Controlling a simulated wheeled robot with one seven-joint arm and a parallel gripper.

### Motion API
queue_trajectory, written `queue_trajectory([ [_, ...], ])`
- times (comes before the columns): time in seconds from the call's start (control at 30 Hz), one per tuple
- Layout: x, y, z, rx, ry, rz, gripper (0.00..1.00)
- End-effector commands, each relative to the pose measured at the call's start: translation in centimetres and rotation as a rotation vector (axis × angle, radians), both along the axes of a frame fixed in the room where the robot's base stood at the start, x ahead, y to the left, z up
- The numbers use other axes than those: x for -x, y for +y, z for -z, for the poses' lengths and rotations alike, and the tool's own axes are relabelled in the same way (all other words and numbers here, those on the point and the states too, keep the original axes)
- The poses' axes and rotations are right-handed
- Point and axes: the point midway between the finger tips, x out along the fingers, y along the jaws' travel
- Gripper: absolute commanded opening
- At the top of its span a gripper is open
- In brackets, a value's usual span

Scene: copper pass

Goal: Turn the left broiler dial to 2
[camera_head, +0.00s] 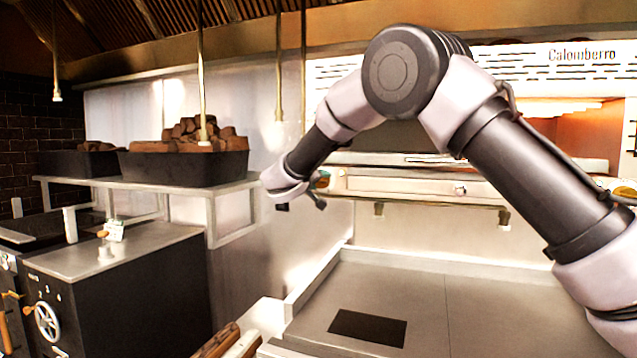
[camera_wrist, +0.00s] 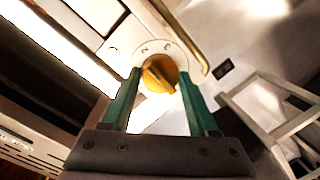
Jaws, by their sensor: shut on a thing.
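The left broiler dial (camera_wrist: 160,74) is a round yellow-orange knob with a raised grip bar, on a pale round plate with small marks around it. In the head view my gripper (camera_head: 318,182) is at the left end of the broiler's front panel (camera_head: 400,185). There the dial is mostly hidden, with only a bit of orange showing beside the gripper.
The broiler (camera_head: 567,125) glows orange inside at the right. Below it is a steel griddle top (camera_head: 400,300) with a dark rectangle. A steel shelf (camera_head: 230,190) at the left holds black bins (camera_head: 185,167) of brown chunks. A handwheel (camera_head: 47,321) is at the lower left.

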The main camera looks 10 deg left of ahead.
Motion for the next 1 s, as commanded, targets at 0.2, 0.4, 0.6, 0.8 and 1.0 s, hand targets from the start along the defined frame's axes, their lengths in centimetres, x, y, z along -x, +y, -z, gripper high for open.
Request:
queue_trajectory([
  [0.2,0.06,-0.04,0.24,-0.078,-0.008,0.0,0.04],
  [0.4,0.06,-0.05,0.25,-0.11,-0.012,0.001,0.04],
  [0.6,0.07,-0.05,0.27,-0.115,-0.013,0.0,0.04],
  [0.8,0.07,-0.04,0.27,-0.115,-0.012,0.001,0.04],
  [1.0,0.05,-0.03,0.17,-0.115,-0.015,0.0,0.9],
])
